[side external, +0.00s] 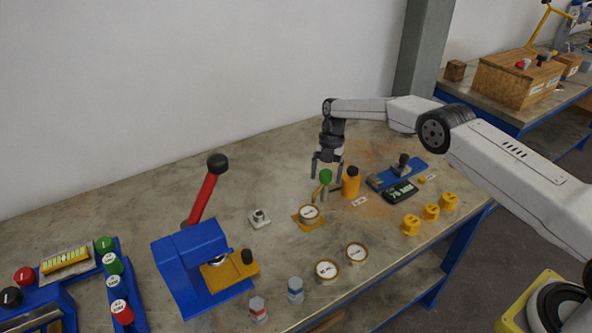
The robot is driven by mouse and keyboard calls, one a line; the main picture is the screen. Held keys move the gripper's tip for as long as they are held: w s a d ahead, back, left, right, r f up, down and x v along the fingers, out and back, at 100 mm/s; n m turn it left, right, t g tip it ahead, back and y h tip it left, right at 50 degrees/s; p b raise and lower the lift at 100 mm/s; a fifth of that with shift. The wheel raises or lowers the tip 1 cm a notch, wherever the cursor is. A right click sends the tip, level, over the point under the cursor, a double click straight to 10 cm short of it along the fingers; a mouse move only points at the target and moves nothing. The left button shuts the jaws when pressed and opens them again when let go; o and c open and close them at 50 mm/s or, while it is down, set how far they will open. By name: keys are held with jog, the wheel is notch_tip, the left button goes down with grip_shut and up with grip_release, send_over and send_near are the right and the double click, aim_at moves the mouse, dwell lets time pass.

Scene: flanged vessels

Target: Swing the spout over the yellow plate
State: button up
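A yellow plate (298,215) lies on the bench near the middle, with a round, pale-faced flanged vessel (309,212) on it. Just behind it stands an orange cylinder (351,184). A thin yellow spout (317,191) shows to its left and bends down toward the plate's rear side. A green ball knob (326,177) stands by the spout; its exact attachment is too small to tell. My gripper (327,174) points down with its fingers spread at the green knob. Whether the fingers touch the knob is unclear.
A blue press (190,262) with a red lever (203,196) stands left. Two round vessels (327,271) (356,253) lie in front. A small metal flanged part (259,217) is left of the plate. Yellow weights (430,212) and a dark display (398,192) sit right.

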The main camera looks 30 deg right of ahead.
jog(key=shift+r, duration=0.15)
jog(key=v, duration=0.7)
jog(key=shift+r, duration=0.2)
dwell(0.4)
jog(key=shift+w+d, duration=0.1)
jog(key=shift+r, duration=0.1)
jog(key=s+r+m+t+h, duration=0.25)
jog(key=s+r+m, duration=0.45)
jog(key=m, duration=0.7)
jog(key=s+f+m+t, duration=0.1)
jog(key=s+m+t, duration=0.2)
jog(key=s+m, duration=0.9)
jog(key=s+h, duration=0.1)
jog(key=s, duration=1.3)
jog(key=shift+a+f, duration=0.2)
jog(key=shift+a, duration=0.2)
